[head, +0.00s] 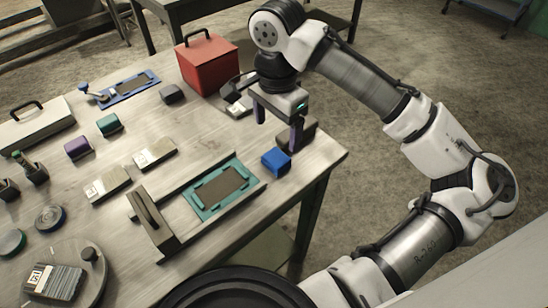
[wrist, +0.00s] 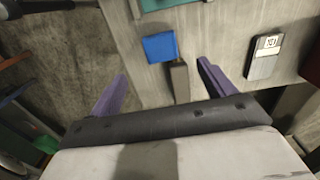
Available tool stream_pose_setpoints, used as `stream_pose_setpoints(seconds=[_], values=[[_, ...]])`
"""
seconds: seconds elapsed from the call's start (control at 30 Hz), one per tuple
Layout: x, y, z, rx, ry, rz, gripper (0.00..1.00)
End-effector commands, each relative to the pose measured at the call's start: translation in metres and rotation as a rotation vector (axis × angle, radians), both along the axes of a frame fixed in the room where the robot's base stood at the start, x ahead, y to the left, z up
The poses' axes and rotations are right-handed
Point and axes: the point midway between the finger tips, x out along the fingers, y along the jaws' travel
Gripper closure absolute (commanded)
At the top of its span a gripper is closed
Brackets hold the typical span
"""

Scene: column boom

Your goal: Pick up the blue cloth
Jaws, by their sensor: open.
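The blue cloth (head: 276,162) is a small folded, block-like piece on the metal table near its right edge. It also shows in the wrist view (wrist: 160,47), lying flat just ahead of the fingertips. My gripper (head: 278,132) is open and empty above the table, its purple fingers pointing down, just behind the cloth in the head view. In the wrist view my gripper (wrist: 162,72) has its fingers wide apart, with the cloth lined up between them but beyond their tips. The fingers do not appear to touch the cloth.
A dark block (wrist: 180,82) lies beside the cloth, within the finger gap. A teal-framed tray (head: 208,210) is left of the cloth. A labelled grey-white piece (wrist: 264,57) lies to the right. A red box (head: 207,66) stands behind. The table's right edge is close.

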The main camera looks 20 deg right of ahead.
Motion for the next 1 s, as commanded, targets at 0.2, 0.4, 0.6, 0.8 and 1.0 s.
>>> stream_pose_setpoints(seconds=[0.2,0.4,0.6,0.8,1.0], values=[[0.0,0.0,-0.035,0.002,-0.002,0.001,0.18],[0.0,0.0,-0.048,0.001,-0.003,0.002,0.18],[-0.001,0.0,-0.073,0.0,-0.001,0.003,0.18],[0.0,0.0,-0.094,0.001,-0.003,0.004,0.18],[0.0,0.0,-0.096,0.001,-0.004,0.004,0.18]])
